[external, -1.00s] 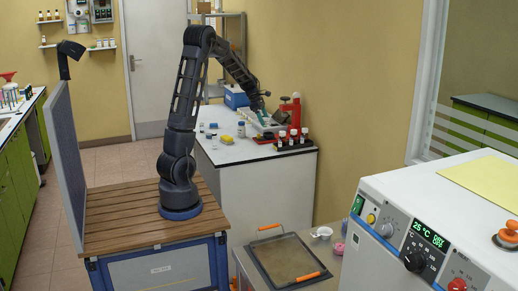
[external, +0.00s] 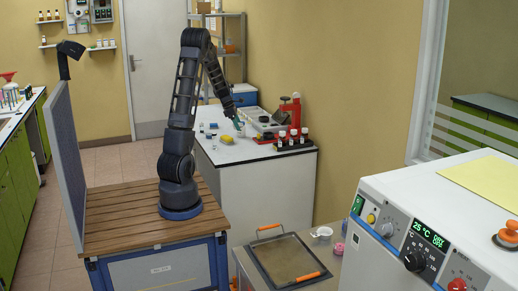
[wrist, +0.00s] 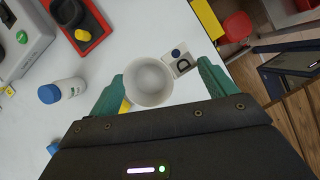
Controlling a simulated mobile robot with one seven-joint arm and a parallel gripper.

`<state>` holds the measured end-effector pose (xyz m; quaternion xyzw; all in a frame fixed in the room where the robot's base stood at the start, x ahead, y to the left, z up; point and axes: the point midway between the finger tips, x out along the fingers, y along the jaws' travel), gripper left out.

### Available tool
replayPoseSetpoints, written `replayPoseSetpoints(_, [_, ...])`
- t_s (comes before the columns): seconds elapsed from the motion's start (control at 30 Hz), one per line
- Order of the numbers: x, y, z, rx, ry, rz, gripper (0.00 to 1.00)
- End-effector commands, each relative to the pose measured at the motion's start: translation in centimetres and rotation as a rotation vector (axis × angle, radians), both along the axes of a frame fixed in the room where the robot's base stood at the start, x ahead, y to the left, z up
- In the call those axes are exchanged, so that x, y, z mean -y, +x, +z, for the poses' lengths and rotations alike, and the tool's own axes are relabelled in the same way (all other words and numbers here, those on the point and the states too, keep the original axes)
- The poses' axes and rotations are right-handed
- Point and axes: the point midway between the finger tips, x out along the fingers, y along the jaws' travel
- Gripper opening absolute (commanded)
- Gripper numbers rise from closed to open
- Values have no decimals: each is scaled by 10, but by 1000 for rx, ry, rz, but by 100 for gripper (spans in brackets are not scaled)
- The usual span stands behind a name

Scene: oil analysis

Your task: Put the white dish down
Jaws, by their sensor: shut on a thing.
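My gripper (wrist: 160,76) is shut on the white dish (wrist: 148,80), a small round cup-like dish with its open top toward the wrist camera. The dish looks empty inside. In the external view my gripper (external: 239,124) is low over the bench (external: 225,152), left of the grey instrument, and the dish is too small to make out.
Several dark red bottles (external: 293,138) stand at the bench's right end. Bare bench lies near its front-left edge.

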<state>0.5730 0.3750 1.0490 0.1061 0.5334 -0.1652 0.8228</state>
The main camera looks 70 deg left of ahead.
Motion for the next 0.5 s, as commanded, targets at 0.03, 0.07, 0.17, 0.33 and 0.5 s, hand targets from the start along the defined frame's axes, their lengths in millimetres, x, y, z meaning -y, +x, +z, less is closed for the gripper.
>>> replayPoseSetpoints(0.03, [0, -1, -12, -2, -3, 0, 61])
replayPoseSetpoints(0.07, [0, -1, -19, -2, -3, 1, 61])
replayPoseSetpoints(0.17, [0, -1, -40, -2, -3, 1, 61])
replayPoseSetpoints(0.33, [0, 0, -73, -2, -3, 0, 61])
replayPoseSetpoints(0.5, [0, 0, -90, -1, -1, -2, 61])
